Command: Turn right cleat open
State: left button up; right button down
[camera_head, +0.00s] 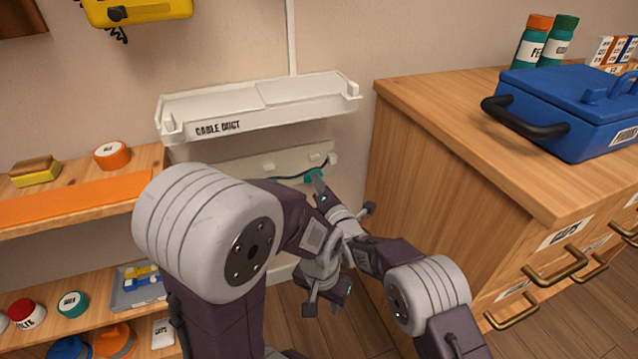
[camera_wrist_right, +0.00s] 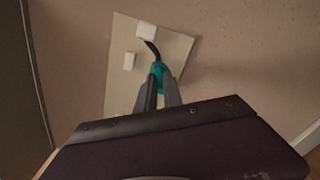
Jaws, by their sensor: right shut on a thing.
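A pale panel (camera_head: 240,168) is fixed to the wall below the cable duct and carries small white blocks and a dark cable. A teal piece, apparently the right cleat (camera_head: 314,176), sits at the panel's right part. My right gripper (camera_head: 318,186) reaches up to it and is shut on it. In the right wrist view the teal cleat (camera_wrist_right: 158,72) is between the fingertips, with the cable running up from it. Part of it is hidden by the fingers. My left gripper (camera_head: 327,292) hangs lower, away from the panel; its jaw opening is unclear.
The white cable duct (camera_head: 260,105) juts out above the panel. A wooden drawer cabinet (camera_head: 420,170) stands close on the right, with a blue toolbox (camera_head: 575,105) on top. Wooden shelves (camera_head: 60,225) with small items are at left. My two arms cross closely in front.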

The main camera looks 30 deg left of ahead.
jog(key=shift+f, duration=0.1)
jog(key=c, duration=1.5)
grip_release()
jog(key=shift+s, duration=0.1)
jog(key=b+v, duration=0.7)
jog(key=v, duration=0.2)
